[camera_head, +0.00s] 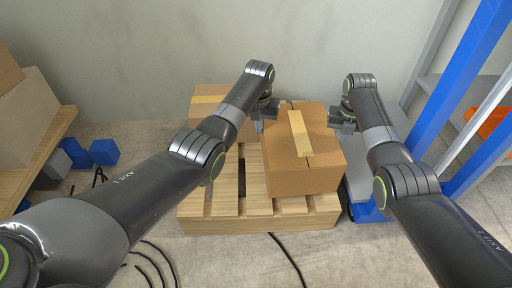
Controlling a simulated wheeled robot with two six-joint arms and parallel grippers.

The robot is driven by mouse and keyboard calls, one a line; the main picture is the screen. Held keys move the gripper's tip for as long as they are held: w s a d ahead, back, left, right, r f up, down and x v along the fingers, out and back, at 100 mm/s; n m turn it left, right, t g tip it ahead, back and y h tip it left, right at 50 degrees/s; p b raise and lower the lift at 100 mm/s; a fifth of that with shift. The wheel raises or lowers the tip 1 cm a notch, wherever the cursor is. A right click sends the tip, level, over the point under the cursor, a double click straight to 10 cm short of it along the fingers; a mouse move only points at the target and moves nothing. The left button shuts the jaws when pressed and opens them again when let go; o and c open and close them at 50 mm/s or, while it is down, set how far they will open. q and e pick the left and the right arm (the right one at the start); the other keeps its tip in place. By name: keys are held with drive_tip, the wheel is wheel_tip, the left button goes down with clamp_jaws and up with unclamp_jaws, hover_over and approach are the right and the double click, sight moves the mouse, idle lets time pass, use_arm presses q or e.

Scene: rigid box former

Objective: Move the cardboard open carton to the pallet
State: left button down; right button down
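A brown cardboard carton (304,178) rests on the right part of the wooden pallet (225,225). Its top looks shut, with a seam and a tan tape strip across it. A second carton (240,131), also with a tape strip, stands at the back left of the pallet, partly hidden by my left arm. My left gripper (262,122) is at the left back edge of the front carton. My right gripper (338,124) is at its right back edge. The fingertips are small and partly hidden, so I cannot tell their opening or contact.
A blue and grey rack (465,110) with an orange bin (494,122) stands on the right, close to my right arm. A wooden surface with boxes (28,120) is at the left, with blue blocks (103,152) beside it. Black cables (286,255) lie on the floor in front.

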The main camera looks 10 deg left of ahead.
use_arm(q)
drive_tip(key=shift+d+f, duration=0.15)
drive_tip(key=shift+d, duration=0.15)
use_arm(e)
drive_tip(key=shift+a+f, duration=0.1)
drive_tip(key=shift+a, duration=0.15)
